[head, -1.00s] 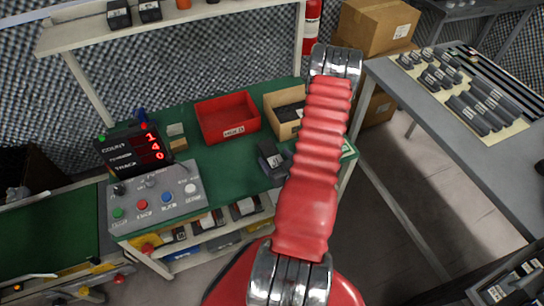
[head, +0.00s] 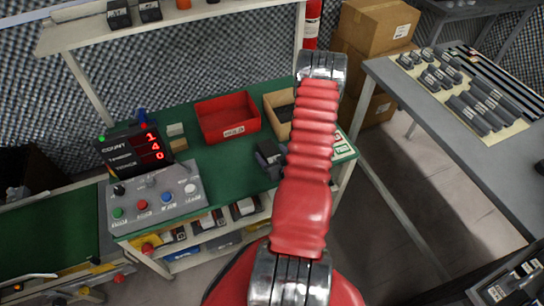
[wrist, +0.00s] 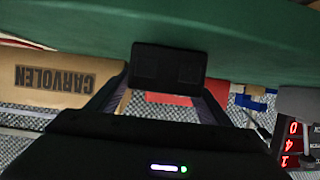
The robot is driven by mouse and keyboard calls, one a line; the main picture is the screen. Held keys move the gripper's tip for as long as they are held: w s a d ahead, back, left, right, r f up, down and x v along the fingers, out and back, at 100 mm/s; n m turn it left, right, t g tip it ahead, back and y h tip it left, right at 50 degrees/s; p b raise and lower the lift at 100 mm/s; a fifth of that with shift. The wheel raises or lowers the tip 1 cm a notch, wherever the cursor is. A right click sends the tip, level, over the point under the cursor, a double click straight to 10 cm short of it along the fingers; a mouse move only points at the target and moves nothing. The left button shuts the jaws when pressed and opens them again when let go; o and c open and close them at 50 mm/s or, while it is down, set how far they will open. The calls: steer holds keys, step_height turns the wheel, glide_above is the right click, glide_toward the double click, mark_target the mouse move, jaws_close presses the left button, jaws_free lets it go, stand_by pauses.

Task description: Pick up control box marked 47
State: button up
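A dark control box (head: 268,155) with a pale label stands on the green bench, just left of my red arm, which hides part of it. The label is too small to read, so I cannot tell whether it says 47. In the wrist view, which is upside down, a dark box (wrist: 168,67) stands between the two fingers of my gripper (wrist: 168,82). The fingers lie along both its sides. Whether they touch or press on it cannot be told.
A red bin (head: 228,118) and a cardboard bin (head: 272,118) stand behind the box. A grey button panel (head: 155,199) and a red-digit counter (head: 133,149) are at the left. A grey table (head: 440,110) with several dark parts is at the right. Green bench surface is clear left of the box.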

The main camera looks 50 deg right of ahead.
mark_target(272, 153)
steer(key=c, duration=1.3)
steer(key=shift+c, duration=0.2)
steer(key=shift+r, duration=0.15)
steer(key=shift+r, duration=4.9)
